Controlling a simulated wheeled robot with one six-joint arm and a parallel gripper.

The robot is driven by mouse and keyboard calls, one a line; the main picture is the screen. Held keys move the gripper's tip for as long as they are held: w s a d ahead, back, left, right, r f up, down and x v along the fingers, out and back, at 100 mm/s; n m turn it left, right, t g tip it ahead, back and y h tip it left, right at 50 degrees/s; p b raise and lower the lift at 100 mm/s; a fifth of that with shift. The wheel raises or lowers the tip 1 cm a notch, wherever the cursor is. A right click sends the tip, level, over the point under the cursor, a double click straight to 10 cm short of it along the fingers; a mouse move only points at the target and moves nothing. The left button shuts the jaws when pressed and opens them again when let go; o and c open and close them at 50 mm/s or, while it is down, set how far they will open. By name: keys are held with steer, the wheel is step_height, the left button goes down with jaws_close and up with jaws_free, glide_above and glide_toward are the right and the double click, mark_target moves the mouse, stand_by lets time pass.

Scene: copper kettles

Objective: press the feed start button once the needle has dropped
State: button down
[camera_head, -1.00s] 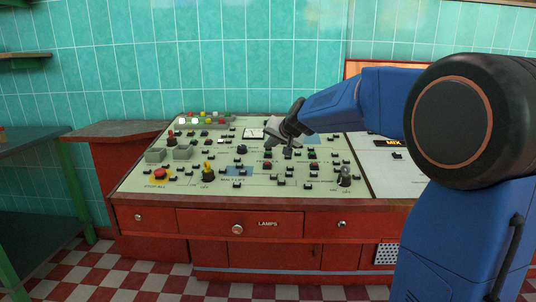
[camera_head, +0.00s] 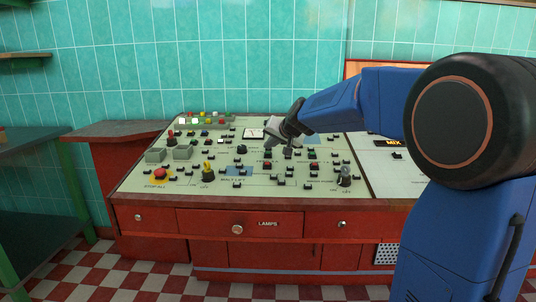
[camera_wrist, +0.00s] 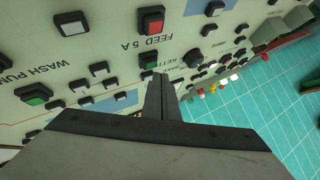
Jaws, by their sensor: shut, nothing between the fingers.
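In the wrist view, my gripper (camera_wrist: 160,92) is shut and empty, its fingertips pointing at the panel. A green button (camera_wrist: 148,61) lies just beyond the fingertips, apart from them in the picture; whether they touch the panel is unclear. A red button (camera_wrist: 151,20) lies farther beyond, with the upside-down label "FEED 5 A" between the two. In the head view, my gripper (camera_head: 287,146) is over the middle of the sloping panel (camera_head: 145,183). A white-faced gauge (camera_head: 253,133) is left of it; its needle is too small to read.
Another green button (camera_wrist: 35,94) is near the "WASH PUMP" label in the wrist view. Many switches and knobs crowd the panel. A red mushroom button (camera_head: 159,173) is at its front left. Red drawers (camera_head: 237,229) are below, and a tiled wall (camera_head: 200,60) behind.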

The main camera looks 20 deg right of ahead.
steer(key=shift+f, duration=0.1)
stand_by(0.6)
steer(key=shift+f, duration=0.35)
steer(key=shift+w+f, duration=0.15)
steer(key=shift+f, duration=0.2)
stand_by(0.7)
steer(key=shift+r, duration=0.8)
steer(key=r, duration=0.2)
steer(key=s+r, duration=0.1)
steer(key=r, duration=0.2)
steer(key=shift+s+a, duration=0.15)
stand_by(0.4)
stand_by(0.6)
